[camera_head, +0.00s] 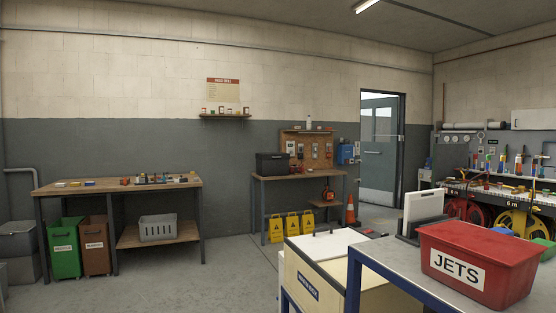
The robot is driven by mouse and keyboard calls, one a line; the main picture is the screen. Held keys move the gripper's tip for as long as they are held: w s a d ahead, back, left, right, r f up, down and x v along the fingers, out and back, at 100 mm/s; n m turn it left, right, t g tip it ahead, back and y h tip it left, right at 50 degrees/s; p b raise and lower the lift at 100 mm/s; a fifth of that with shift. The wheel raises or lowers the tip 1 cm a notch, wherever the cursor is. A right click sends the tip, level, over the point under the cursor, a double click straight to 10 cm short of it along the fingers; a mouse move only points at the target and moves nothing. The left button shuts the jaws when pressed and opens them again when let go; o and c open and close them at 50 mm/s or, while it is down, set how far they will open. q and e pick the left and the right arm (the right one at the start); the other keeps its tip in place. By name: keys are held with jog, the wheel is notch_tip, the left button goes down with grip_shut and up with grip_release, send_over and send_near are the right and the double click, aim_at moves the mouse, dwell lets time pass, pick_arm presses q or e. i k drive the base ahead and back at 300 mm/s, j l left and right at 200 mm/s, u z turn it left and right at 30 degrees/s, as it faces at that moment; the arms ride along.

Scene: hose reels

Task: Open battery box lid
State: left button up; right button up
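No box with a readable battery label shows. A dark closed box (271,163) sits on the left part of the middle workbench, against the wall; I cannot tell whether it is the battery box. A large cream chest (306,272) with a blue label too small to read stands nearer, at the lower centre, with a pale top (328,243). I cannot tell whether that is the battery box either. Neither of my grippers is in view.
A red JETS bin (478,262) stands on a grey table (400,266) at lower right. A long workbench (110,185) stands left. The floor (190,280) at lower left is clear.

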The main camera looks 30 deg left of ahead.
aim_at(266, 155)
jog(key=i+j+u, duration=0.35)
jog(key=j, duration=0.2)
jog(key=i+j+u, duration=0.75)
jog(key=i, duration=0.8)
jog(key=i+u, duration=0.45)
jog(key=i, duration=0.75)
jog(key=i+l+z, duration=0.15)
jog(key=i, duration=0.5)
jog(key=i+z, duration=0.15)
jog(key=i, duration=0.45)
jog(key=i+z, duration=0.15)
jog(key=i, duration=0.5)
jog(key=i+j+z, duration=0.2)
jog(key=i, duration=0.4)
jog(key=i+j+z, duration=0.15)
jog(key=i, duration=0.5)
